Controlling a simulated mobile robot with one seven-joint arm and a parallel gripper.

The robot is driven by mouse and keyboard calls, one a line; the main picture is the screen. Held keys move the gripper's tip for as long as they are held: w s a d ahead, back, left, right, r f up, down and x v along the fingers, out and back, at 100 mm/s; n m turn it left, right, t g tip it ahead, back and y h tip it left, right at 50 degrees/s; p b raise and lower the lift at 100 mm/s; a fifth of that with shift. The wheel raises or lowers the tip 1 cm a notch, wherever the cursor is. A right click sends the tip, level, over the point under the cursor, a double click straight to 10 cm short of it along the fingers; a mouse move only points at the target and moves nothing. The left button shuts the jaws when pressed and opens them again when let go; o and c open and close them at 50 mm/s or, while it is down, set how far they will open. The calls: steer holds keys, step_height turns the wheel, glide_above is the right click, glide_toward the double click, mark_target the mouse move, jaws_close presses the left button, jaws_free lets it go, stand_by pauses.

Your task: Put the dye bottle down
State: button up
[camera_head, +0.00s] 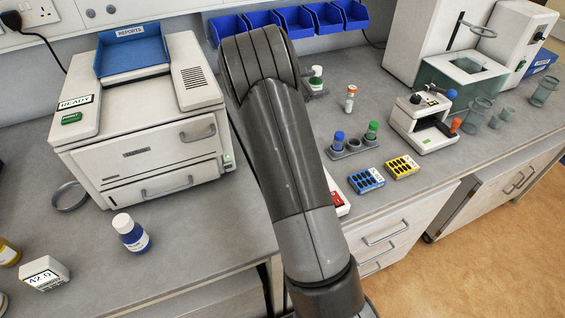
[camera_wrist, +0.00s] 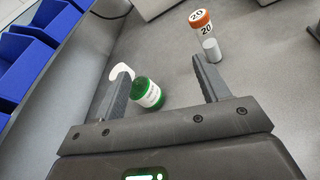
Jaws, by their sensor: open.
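A green dye bottle with a white label and a white cap (camera_head: 316,80) stands on the grey bench at the back, just right of my arm. In the wrist view this green bottle (camera_wrist: 150,95) is beside and partly behind the left finger. My gripper (camera_wrist: 161,66) is open with nothing held between its fingers. I cannot tell whether the left finger touches the bottle. Another dye bottle, blue with a white cap (camera_head: 131,234), stands on the left bench in front of the printer.
An orange-capped vial marked 20 (camera_wrist: 207,38) stands near the right fingertip. Blue bins (camera_head: 296,22) line the back wall. A holder with blue-capped and green-capped bottles (camera_head: 354,149) and small coloured racks (camera_head: 366,180) stand to the right. The printer (camera_head: 140,115) fills the back left.

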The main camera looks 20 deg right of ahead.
steer(key=s+a+r+m+g+y, duration=0.1)
steer(key=s+a+r+m+y, duration=0.3)
steer(key=s, duration=0.5)
steer(key=s+a+r+m+g+y, duration=0.1)
steer(key=s+a+r+m+y, duration=0.3)
steer(key=s, duration=0.5)
steer(key=s+a+r+m+t+y, duration=0.2)
steer(key=s+a+m+t+y, duration=0.2)
steer(key=s+a, duration=1.7)
steer(key=m+y, duration=0.3)
steer(key=m, duration=0.1)
steer(key=shift+s+r+m, duration=0.15)
steer(key=shift+s+m, duration=0.15)
steer(key=shift+c, duration=1.1)
